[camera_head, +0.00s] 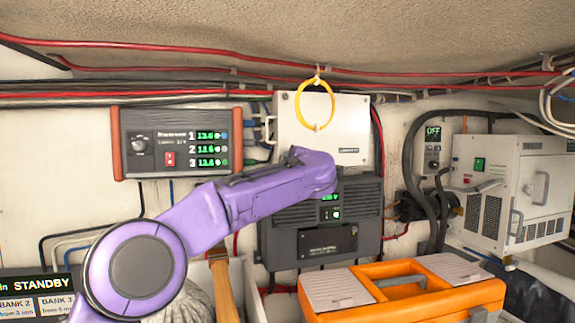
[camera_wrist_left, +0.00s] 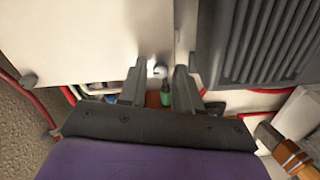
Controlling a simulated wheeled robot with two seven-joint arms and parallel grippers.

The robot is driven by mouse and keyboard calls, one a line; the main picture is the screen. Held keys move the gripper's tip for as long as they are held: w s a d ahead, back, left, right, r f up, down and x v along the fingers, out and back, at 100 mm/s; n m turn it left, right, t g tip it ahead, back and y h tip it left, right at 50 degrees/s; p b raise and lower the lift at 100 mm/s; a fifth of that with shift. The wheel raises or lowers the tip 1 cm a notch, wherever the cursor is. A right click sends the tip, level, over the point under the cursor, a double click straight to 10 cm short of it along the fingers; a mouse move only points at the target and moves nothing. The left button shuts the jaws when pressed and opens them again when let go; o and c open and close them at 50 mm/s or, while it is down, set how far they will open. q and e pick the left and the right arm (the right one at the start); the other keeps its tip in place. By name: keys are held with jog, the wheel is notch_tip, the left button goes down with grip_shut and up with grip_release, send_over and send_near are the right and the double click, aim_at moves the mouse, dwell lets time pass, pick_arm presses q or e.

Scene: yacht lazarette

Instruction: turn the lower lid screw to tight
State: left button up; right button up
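The white lid (camera_head: 345,125) is on the wall box in the upper middle of the head view, and fills the upper left of the left wrist view (camera_wrist_left: 80,40). The lower lid screw (camera_wrist_left: 160,70) is a small pale round head near the lid's edge. Another round screw head (camera_wrist_left: 28,81) shows at the lid's far left corner in that view. My left gripper (camera_wrist_left: 159,82) is open, its two dark fingers on either side of the lower screw, with visible gaps. Contact cannot be told. In the head view my purple arm hides the gripper and lower screw. My right gripper is not in view.
A dark finned unit (camera_head: 350,210) sits below the lid, close to the gripper. A yellow ring (camera_head: 301,101) hangs before the lid. A red-sided panel (camera_head: 180,142) is left, a white machine (camera_head: 520,190) right. An orange toolbox (camera_head: 420,295) stands in front. Cables run along the wall.

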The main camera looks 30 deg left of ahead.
pick_arm(q)
jog(key=shift+o, duration=0.2)
jog(key=b+v, duration=0.5)
jog(key=v, duration=0.5)
jog(key=shift+d, duration=0.2)
jog(key=shift+s+f, duration=0.1)
